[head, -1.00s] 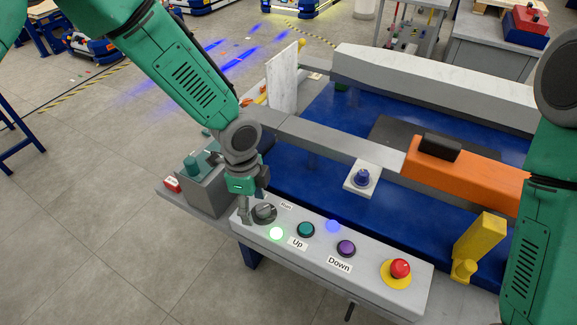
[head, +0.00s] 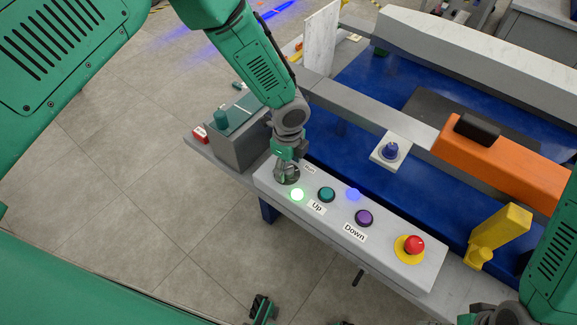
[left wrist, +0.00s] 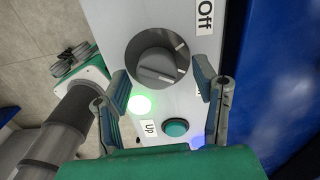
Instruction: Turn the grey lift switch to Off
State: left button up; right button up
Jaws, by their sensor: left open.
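The grey lift switch (left wrist: 157,68) is a round dial near the end of the light grey control panel (head: 400,262). In the left wrist view its white mark points right and slightly down, towards a label mostly hidden by a finger. The Off label (left wrist: 205,15) is at the upper right. My left gripper (head: 287,172) is over the switch, its open fingers (left wrist: 162,84) on either side of the dial; contact cannot be told. A teal and dark piece (head: 264,309) at the head view's bottom looks like part of my right gripper; its jaws are unclear.
Beside the switch are a lit green lamp (head: 297,194), the teal Up button (head: 326,194), the purple Down button (head: 364,218) and a red emergency stop (head: 414,244). A grey box (head: 240,140) stands left of the panel. Open floor lies in front.

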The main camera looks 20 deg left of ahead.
pick_arm(q)
jog(key=shift+a+f, duration=0.25)
jog(key=shift+f, duration=0.3)
jog(key=shift+a, duration=0.15)
pick_arm(e)
jog(key=shift+a+r, duration=0.1)
jog(key=shift+a, duration=0.25)
pick_arm(q)
jog(key=c, duration=1.1)
jog(key=shift+d, duration=0.2)
jog(key=shift+c, duration=0.2)
pick_arm(e)
jog(key=shift+d, duration=0.1)
